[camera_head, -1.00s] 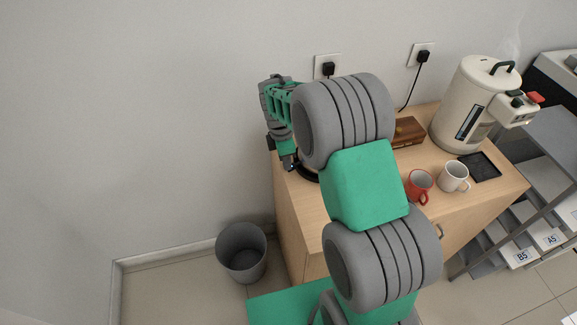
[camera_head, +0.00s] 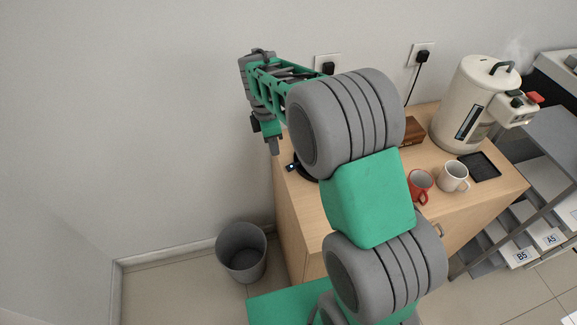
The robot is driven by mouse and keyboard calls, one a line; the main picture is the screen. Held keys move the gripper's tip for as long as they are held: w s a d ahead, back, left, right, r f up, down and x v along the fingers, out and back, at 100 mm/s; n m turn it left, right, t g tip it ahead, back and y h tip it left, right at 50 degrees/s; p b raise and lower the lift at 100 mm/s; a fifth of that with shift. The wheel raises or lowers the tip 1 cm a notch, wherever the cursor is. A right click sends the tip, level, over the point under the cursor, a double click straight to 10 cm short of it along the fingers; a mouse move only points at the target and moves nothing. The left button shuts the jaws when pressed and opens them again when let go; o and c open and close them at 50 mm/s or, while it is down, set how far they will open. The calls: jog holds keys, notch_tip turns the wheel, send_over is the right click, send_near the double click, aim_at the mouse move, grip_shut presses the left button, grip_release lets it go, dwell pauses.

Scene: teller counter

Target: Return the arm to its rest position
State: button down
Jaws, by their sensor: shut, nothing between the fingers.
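My arm reaches up from the lower middle of the head view and bends to the left over the cabinet's left end. My gripper (camera_head: 274,146) points down at the end of the arm, just off the left edge of the wooden cabinet top (camera_head: 312,216). It is shut, small in the picture, and I see nothing held in it. My arm's thick grey and green links hide part of the cabinet top.
A red mug (camera_head: 421,188), a white mug (camera_head: 453,176), a black tray (camera_head: 481,166), a wooden box (camera_head: 412,131) and a steaming dispenser (camera_head: 470,105) stand on the cabinet. A dark round thing (camera_head: 305,168) lies at its left end. A grey bin (camera_head: 241,254) stands on the floor.

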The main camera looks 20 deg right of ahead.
jog(key=shift+r, duration=0.5)
jog(key=s+f+m+g, duration=0.1)
jog(key=s+f+m, duration=0.4)
jog(key=s+m, duration=0.9)
jog(key=s+d+r+m+t+y, duration=0.1)
jog(key=s+r+m+t, duration=0.15)
jog(key=s+r, duration=0.4)
notch_tip(320, 180, up, 6)
jog(key=d+t, duration=0.1)
jog(key=t, duration=0.1)
jog(key=shift+w+d+m, duration=0.15)
jog(key=shift+d+m, duration=0.15)
jog(key=shift+m, duration=0.15)
jog(key=shift+f, duration=0.1)
dwell(4.4)
